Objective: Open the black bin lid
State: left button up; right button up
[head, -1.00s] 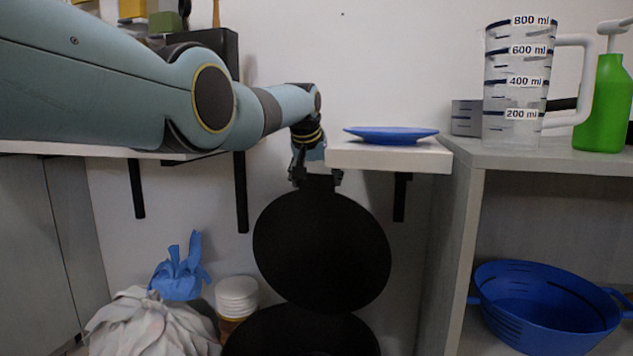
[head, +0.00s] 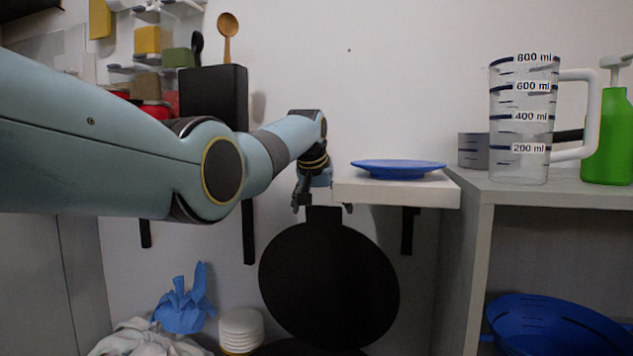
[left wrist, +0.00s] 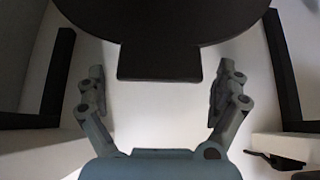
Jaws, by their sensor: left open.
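The round black bin lid (head: 329,285) stands raised, nearly upright against the wall side, with its tab (head: 323,219) at the top. The bin body is mostly cut off at the bottom of the head view. My left gripper (head: 322,207) is at the tab, its fingers spread to either side. In the left wrist view the lid's tab (left wrist: 160,62) lies between and just ahead of the open fingertips (left wrist: 160,80), with a gap on each side. My right gripper is not in view.
A white shelf (head: 400,192) with a blue plate (head: 397,169) is just right of my left gripper. A black box (head: 213,97) stands behind my arm. A measuring jug (head: 521,120) and green bottle (head: 607,140) stand on the right cabinet.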

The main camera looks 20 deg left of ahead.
pick_arm(q)
jog(key=v, duration=0.9)
jog(key=shift+s+r, duration=0.25)
jog(key=shift+s, duration=0.05)
jog(key=shift+f, duration=0.1)
